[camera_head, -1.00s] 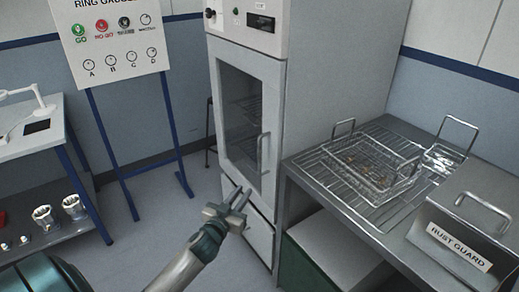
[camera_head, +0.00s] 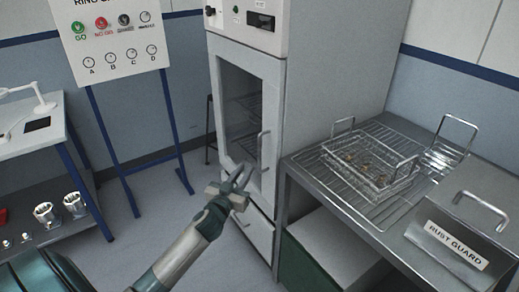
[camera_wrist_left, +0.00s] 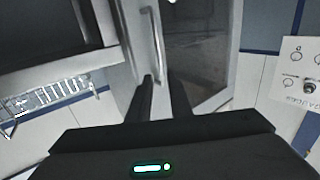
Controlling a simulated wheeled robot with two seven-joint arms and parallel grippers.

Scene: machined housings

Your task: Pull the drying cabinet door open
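The drying cabinet (camera_head: 335,70) is tall and grey-white. Its door (camera_head: 234,58), with a dark glass window (camera_head: 238,105), looks shut in the head view. A vertical bar handle (camera_head: 262,152) is on the door's right side; it also shows in the left wrist view (camera_wrist_left: 154,42). My left gripper (camera_head: 240,173) is open and empty, in front of the door, just left of and below the handle in the picture. In the left wrist view, the handle's near end appears in the gap between the fingertips (camera_wrist_left: 162,76); I cannot tell if it is actually between them. My right gripper is not in view.
A metal bench (camera_head: 345,212) with a wire basket (camera_head: 372,165) and a box marked "RUST GUARD" (camera_head: 470,220) stands right of the cabinet. A gauge board (camera_head: 112,40) on blue legs and a shelf table (camera_head: 25,140) are at left. Open floor lies before the door.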

